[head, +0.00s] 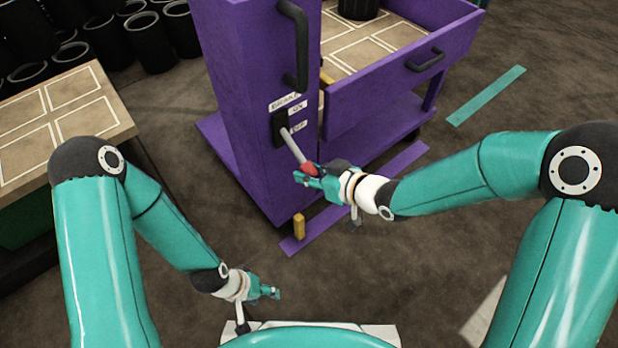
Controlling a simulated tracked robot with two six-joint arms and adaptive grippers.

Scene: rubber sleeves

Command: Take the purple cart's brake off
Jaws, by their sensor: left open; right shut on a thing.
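The purple cart (239,95) stands ahead of me, with a black handle (297,50) on its near end panel. Below the handle are white labels, one of which seems to read "BRAKE". The brake lever (295,146) is a grey rod with a red grip, angled down and to the right from a black slot plate. My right gripper (308,175) is shut on the lever's red grip, which its fingers partly hide. My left gripper (272,292) is open and empty, low over the floor near my base, apart from the cart.
A wooden-topped table (62,118) with white outlined squares stands at the left. Several black sleeves (150,42) stand behind it. The cart's drawer (405,65) juts right. A yellow block (299,226) is by the cart's near lower corner. Purple and teal strips (486,95) mark the floor.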

